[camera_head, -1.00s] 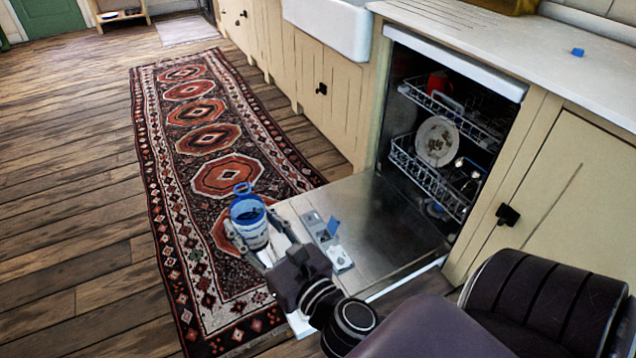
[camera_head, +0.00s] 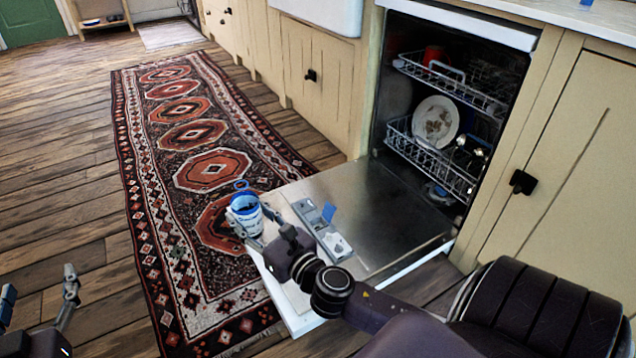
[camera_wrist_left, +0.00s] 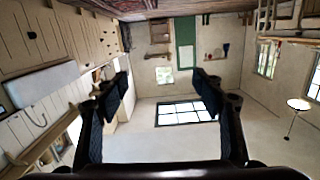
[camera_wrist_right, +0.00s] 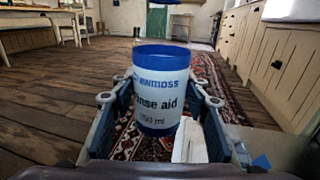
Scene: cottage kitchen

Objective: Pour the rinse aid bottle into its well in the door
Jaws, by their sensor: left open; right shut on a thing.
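The rinse aid bottle (camera_head: 246,220) is a white cylinder with blue bands and an open-looking blue top. My right gripper (camera_head: 254,226) is shut around its sides and holds it roughly upright, at the outer left edge of the lowered dishwasher door (camera_head: 385,220). The label faces me in the right wrist view (camera_wrist_right: 158,97). The well opening is too small to make out. My left gripper (camera_head: 40,290) is open and empty, far left above the floor.
The dishwasher racks (camera_head: 432,160) hold a plate (camera_head: 436,121) and a red item (camera_head: 433,56). A patterned rug (camera_head: 200,190) lies left of the door. A cupboard (camera_head: 550,170) with a black knob stands right of the dishwasher.

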